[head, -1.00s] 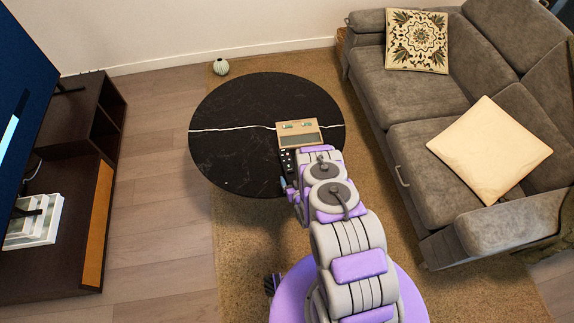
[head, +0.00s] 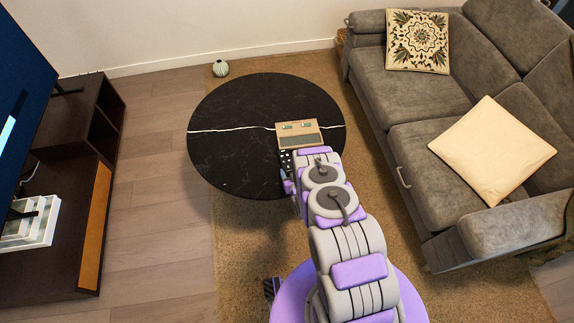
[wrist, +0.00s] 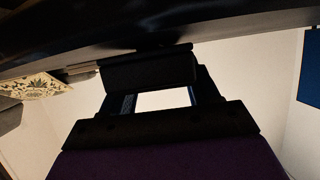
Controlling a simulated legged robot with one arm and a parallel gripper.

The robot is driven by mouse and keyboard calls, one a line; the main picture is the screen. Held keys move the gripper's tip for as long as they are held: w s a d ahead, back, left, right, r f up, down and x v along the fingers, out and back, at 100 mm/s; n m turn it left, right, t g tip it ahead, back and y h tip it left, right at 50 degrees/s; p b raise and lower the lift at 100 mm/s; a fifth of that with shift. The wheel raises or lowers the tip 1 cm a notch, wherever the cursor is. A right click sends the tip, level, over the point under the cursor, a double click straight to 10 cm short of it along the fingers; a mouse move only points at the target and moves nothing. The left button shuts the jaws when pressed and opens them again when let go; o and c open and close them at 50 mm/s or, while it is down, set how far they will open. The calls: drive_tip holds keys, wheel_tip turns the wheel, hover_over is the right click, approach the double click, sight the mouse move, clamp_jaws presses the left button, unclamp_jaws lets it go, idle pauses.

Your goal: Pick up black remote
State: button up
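The black remote (head: 286,158) with light buttons lies near the front right edge of the round black table. My gripper (head: 290,184) is at the near end of the remote, partly hidden by my arm. In the wrist view, the two fingers of my gripper (wrist: 158,98) stand apart with a bright gap between them. A dark block, which may be the end of the remote (wrist: 150,70), spans the view just beyond the gap. I cannot tell whether the fingers touch it.
The round black table (head: 235,110) also bears a tan box-like device (head: 299,135) right beside the remote. A grey sofa (head: 415,90) stands at the right, a dark TV cabinet (head: 75,200) at the left. A small striped vase (head: 220,68) is behind the table.

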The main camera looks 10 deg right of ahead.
drive_tip(key=c, duration=0.6)
drive_tip(key=shift+r, duration=0.1)
drive_tip(key=shift+c, duration=0.2)
